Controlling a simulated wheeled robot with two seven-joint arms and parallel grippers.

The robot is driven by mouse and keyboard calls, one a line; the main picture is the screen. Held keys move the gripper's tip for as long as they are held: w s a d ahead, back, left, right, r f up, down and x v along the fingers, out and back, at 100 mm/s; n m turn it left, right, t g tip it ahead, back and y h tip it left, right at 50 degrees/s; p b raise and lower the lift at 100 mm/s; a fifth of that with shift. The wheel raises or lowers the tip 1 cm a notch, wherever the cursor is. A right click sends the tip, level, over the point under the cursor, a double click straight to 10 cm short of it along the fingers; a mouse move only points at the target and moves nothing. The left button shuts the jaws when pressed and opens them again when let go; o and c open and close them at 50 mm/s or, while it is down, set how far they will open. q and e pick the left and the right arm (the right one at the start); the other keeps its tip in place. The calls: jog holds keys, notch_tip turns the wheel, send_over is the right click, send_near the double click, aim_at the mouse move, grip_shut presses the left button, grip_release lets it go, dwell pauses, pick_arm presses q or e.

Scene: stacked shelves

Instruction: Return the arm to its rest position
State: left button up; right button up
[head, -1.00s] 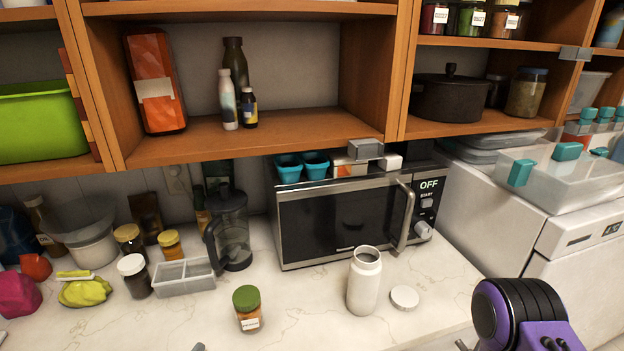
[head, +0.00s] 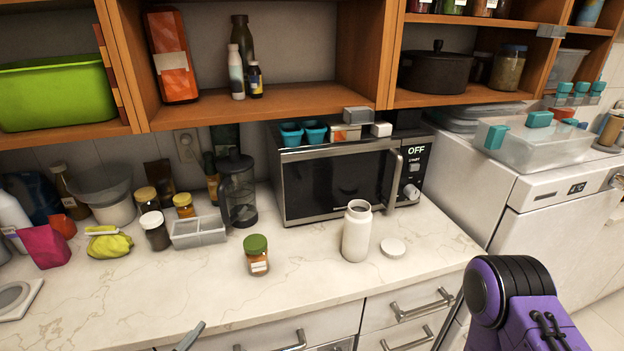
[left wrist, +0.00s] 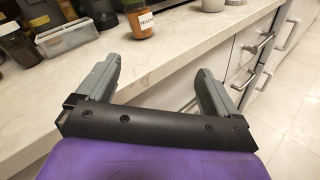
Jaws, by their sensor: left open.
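My left gripper (left wrist: 157,80) is open and empty in the left wrist view, its two grey fingers spread beside the counter's front edge. In the head view only a grey fingertip of it (head: 190,336) shows at the bottom edge. The purple and black part of my right arm (head: 515,300) is at the lower right; my right gripper is out of view. A jar with a green lid (head: 257,262) stands on the counter and also shows in the left wrist view (left wrist: 139,22). A white open bottle (head: 357,232) stands right of it, with a round white lid (head: 393,248) lying beside it.
The marble counter (head: 130,300) is clear along its front. A microwave (head: 335,185) stands at the back under the wooden shelves (head: 280,108). Drawers with bar handles (head: 420,303) are below the counter edge. A grey divided tray (head: 198,238) and several jars stand at the left.

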pick_arm(q)
jog(key=s+a+f+m+g+y+b, duration=0.3)
jog(key=s+f+m, duration=0.3)
jog(key=f, duration=0.4)
jog(key=s+a+f+m+g+y+b, duration=0.3)
jog(key=s+a+f+m+g, duration=0.1)
jog(key=f+m, duration=0.4)
jog(key=s+a+f+m+g+y+b, duration=0.3)
jog(key=s+f+m, duration=0.4)
jog(key=f, duration=0.5)
jog(key=s+a+g, duration=0.1)
jog(key=s+g, duration=0.1)
jog(key=shift+a+f+g+y, duration=0.2)
jog(key=shift+a+g+y, duration=0.1)
jog(key=shift+y, duration=0.1)
pick_arm(e)
notch_tip(320, 180, down, 9)
jog(key=shift+s, duration=0.25)
